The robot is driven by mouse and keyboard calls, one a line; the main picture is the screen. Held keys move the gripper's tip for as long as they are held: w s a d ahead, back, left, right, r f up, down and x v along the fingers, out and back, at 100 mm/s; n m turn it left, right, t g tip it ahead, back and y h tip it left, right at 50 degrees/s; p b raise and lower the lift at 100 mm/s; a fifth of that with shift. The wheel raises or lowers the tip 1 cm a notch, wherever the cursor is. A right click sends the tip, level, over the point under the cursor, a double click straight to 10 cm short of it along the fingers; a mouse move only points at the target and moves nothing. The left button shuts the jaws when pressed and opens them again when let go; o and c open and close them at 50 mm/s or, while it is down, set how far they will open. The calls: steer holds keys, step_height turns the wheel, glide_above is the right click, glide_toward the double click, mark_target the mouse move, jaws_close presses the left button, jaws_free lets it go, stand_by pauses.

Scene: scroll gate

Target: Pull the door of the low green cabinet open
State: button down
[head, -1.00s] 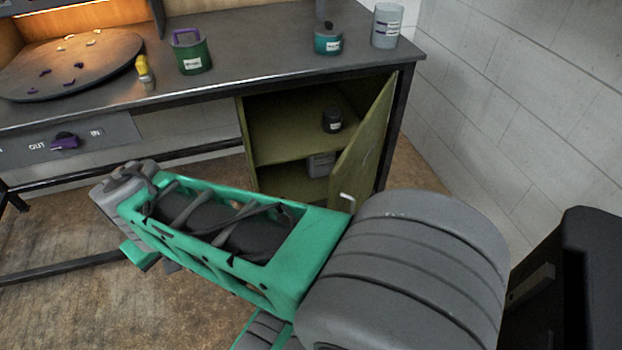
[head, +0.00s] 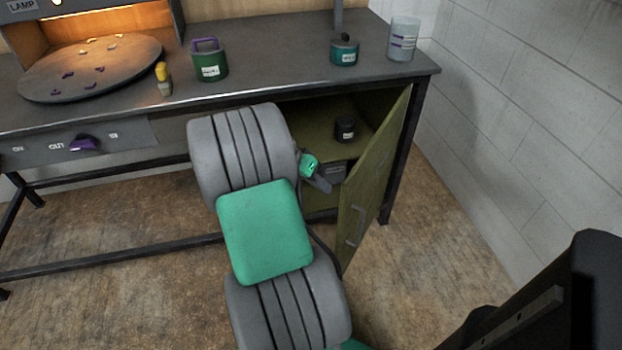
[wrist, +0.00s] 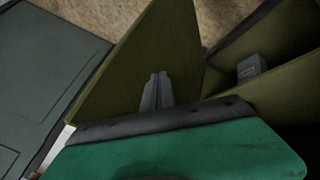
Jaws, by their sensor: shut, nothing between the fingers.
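The low green cabinet (head: 320,199) stands under the right end of the workbench. Its door (head: 372,180) is hinged on the right and stands well open, with a grey bar handle (head: 355,228) on its outer face. My gripper (head: 325,185) is in front of the cabinet opening, on the inner side of the door. In the wrist view, the closed fingers (wrist: 157,80) are together and point at the door's olive green panel (wrist: 150,45). I cannot tell whether they touch it. My arm hides the left part of the cabinet.
The bench top (head: 270,75) holds a turntable (head: 90,72) and several containers. A block wall (head: 520,120) bounds the right side.

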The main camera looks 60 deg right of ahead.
steer(key=shift+s+d+f, duration=0.1)
steer(key=shift+s+f, duration=0.1)
steer(key=shift+s, duration=0.95)
steer(key=shift+s+d+f, duration=0.1)
steer(key=shift+s+f, duration=0.05)
steer(key=shift+s, duration=0.95)
steer(key=shift+s, duration=0.1)
